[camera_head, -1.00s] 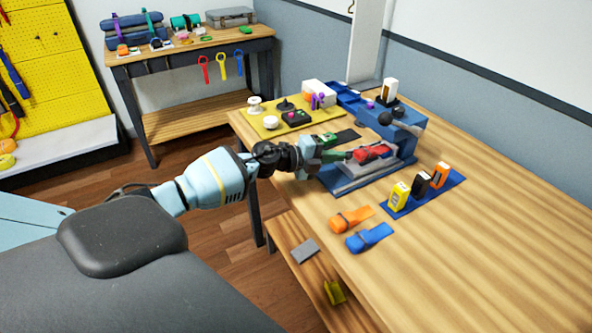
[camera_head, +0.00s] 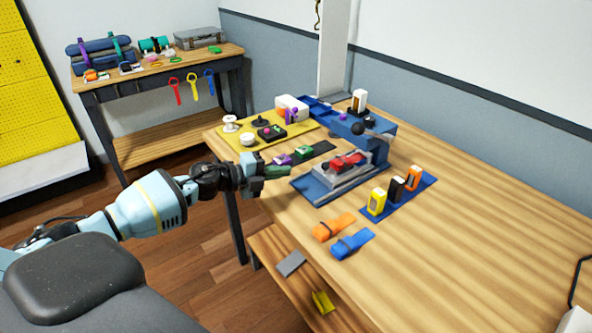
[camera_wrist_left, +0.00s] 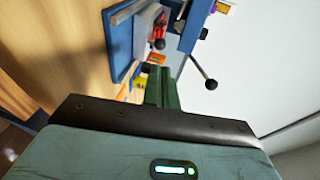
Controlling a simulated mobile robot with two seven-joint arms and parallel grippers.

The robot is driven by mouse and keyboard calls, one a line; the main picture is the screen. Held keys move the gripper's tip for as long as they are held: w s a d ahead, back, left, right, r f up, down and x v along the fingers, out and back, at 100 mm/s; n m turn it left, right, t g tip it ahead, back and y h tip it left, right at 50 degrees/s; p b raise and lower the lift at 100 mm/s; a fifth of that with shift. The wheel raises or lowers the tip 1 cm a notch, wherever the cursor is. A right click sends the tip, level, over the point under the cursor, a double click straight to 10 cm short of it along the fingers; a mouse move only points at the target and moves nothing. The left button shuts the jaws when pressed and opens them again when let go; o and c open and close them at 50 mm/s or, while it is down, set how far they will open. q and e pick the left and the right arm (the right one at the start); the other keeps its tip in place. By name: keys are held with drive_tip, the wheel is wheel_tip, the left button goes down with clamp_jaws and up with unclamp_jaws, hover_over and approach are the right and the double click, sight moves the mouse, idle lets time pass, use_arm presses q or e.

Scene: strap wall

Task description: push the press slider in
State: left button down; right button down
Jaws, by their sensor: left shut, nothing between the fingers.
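The blue press (camera_head: 377,150) stands on the wooden table, with a lever ending in a dark ball (camera_head: 358,128). Its grey slider (camera_head: 330,178) sticks out at the front left, with a red piece (camera_head: 347,161) on it. In the left wrist view the slider (camera_wrist_left: 144,30) and red piece (camera_wrist_left: 158,36) show near the top, beside the press's blue base (camera_wrist_left: 121,45). My left gripper (camera_head: 284,172), with green fingers, is shut and empty. It is left of the slider's outer end, apart from it, near the table's left edge. My right gripper is not in view.
Green and purple pieces (camera_head: 303,152) lie on a dark strip behind the gripper. A yellow mat (camera_head: 247,128) with knobs lies farther back. A blue mat (camera_head: 410,196) with several upright items is right of the press. Orange (camera_head: 333,227) and blue (camera_head: 352,243) straps lie in front.

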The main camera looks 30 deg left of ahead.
use_arm(q)
drive_tip(key=v, duration=0.4)
drive_tip(key=shift+s+a, duration=0.1)
drive_tip(key=shift+s, duration=0.1)
idle(0.3)
